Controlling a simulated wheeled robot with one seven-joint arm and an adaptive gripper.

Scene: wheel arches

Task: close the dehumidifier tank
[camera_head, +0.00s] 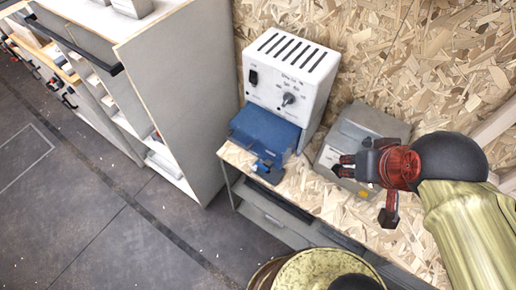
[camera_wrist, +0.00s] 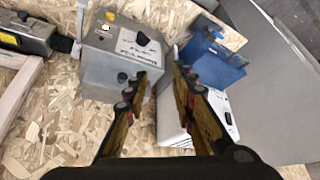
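The dehumidifier (camera_head: 290,72) is a white box with dark top vents and a front knob, standing on a chipboard worktop against the chipboard wall. Its blue tank (camera_head: 262,128) sticks out from the lower front, with a small blue handle part at its front edge. My gripper (camera_head: 340,165) is right of the tank, over a grey metal box, with clear space between it and the tank. In the wrist view my fingers (camera_wrist: 157,88) are apart with nothing held between them. The blue tank (camera_wrist: 212,58) shows there at upper right, and part of the white dehumidifier (camera_wrist: 172,125) behind the right finger.
The grey metal box (camera_head: 362,128) stands right of the dehumidifier, also in the wrist view (camera_wrist: 122,55). The worktop (camera_head: 320,196) is bare in front of it. A tall grey cabinet (camera_head: 175,95) stands at left. Open floor (camera_head: 110,225) lies in front.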

